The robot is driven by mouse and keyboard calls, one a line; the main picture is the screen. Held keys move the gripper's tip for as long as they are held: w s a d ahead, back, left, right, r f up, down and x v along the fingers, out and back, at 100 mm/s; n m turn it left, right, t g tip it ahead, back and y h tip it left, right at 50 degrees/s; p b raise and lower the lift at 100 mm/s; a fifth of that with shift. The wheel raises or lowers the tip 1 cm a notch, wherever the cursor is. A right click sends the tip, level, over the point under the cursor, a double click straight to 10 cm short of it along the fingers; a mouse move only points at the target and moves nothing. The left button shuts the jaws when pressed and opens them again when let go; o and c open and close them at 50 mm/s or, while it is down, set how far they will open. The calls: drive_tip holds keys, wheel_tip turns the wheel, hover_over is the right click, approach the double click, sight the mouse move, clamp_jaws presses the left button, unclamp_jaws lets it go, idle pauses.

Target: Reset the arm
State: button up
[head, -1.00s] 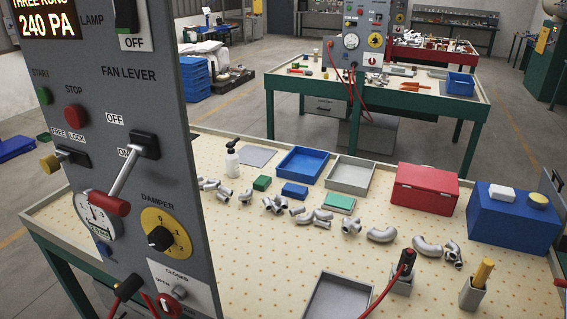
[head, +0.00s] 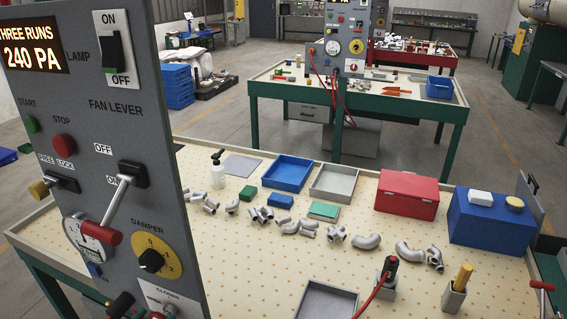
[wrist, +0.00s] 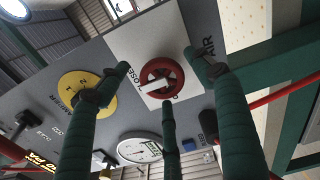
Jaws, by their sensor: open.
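My gripper (wrist: 162,82) shows in the wrist view with three green-sleeved fingers spread apart, open and empty. Its fingertips are around a red round valve knob (wrist: 172,72) on a white plate of the grey control panel; I cannot tell whether any finger touches it. The yellow damper dial (wrist: 73,84) is beside the left finger, and a gauge (wrist: 140,149) is below. In the head view the grey panel (head: 120,140) stands at the left, with the fan lever (head: 117,200) and the damper dial (head: 153,257). I cannot make out my gripper there.
The pegboard table (head: 300,245) holds several grey pipe castings (head: 366,241), a blue tray (head: 289,173), a grey tray (head: 338,181), a red box (head: 407,195) and a blue box (head: 492,220). A red-cabled tool (head: 388,270) stands at the front. Another bench (head: 275,90) is behind.

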drive_tip(key=shift+s+a+n+p, duration=0.2)
drive_tip(key=shift+n+p, duration=0.85)
drive_tip(key=shift+n, duration=0.95)
drive_tip(key=shift+s+a+n+p, duration=0.1)
drive_tip(key=shift+s+n+p, duration=0.2)
drive_tip(key=shift+n+p, duration=1.25)
drive_tip(key=shift+s+a+n+p, duration=0.2)
drive_tip(key=shift+n+p, duration=0.4)
drive_tip(key=shift+n, duration=1.85)
drive_tip(key=shift+d, duration=0.1)
